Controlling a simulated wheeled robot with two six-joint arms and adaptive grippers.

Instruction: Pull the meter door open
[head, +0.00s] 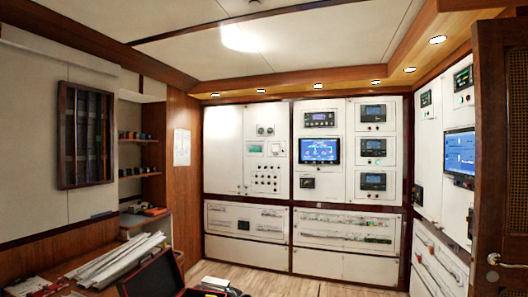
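White cabinet panels line the far wall, and I cannot tell for sure which one is the meter door. A panel with small round meters (265,130), a green display and rows of dark knobs is at the centre left. A plain white door (222,150) is directly left of it. Both look closed and flush with the wall. Neither of my grippers is in view.
A panel with a blue screen (319,151) is right of the meters. A dark door (500,150) stands at right. Wooden floor (262,279) shows before the cabinets.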

